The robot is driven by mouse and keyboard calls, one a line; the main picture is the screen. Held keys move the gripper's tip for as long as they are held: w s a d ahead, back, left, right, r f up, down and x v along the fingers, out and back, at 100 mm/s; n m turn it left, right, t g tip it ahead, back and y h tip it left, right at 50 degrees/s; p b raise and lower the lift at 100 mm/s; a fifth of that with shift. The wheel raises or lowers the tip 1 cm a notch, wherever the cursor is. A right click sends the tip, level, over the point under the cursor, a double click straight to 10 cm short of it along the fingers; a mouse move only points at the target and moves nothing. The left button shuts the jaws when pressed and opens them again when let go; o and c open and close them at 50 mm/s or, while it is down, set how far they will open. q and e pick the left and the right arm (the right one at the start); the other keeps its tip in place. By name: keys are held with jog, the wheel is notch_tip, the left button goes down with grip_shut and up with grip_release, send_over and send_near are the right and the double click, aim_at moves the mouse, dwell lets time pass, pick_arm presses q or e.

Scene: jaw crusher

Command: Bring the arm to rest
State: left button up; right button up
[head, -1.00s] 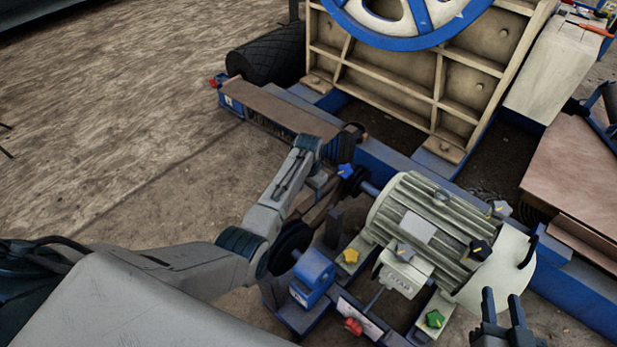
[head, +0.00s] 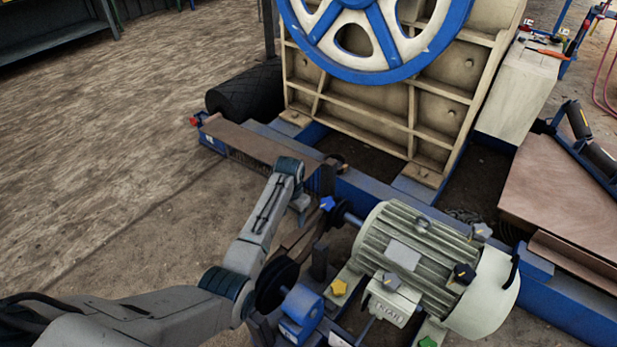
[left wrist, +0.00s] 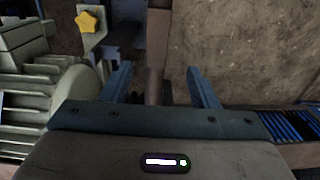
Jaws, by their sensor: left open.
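My grey left arm reaches in from the lower left in the head view. Its left gripper (head: 300,204) points down beside the blue frame, left of the motor (head: 425,245), and is partly hidden by the wrist. In the left wrist view the two fingers of the left gripper (left wrist: 160,84) stand apart with nothing held between them. A dark upright part and bare ground lie beyond them. A yellow star knob (left wrist: 90,19) shows at the upper left there. My right gripper is outside both present views.
The cream crusher body with its blue-and-white flywheel (head: 380,30) stands at the back. Open ground (head: 100,180) lies to the left.

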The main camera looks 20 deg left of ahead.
pick_arm(q)
jog(key=shift+s, duration=0.1)
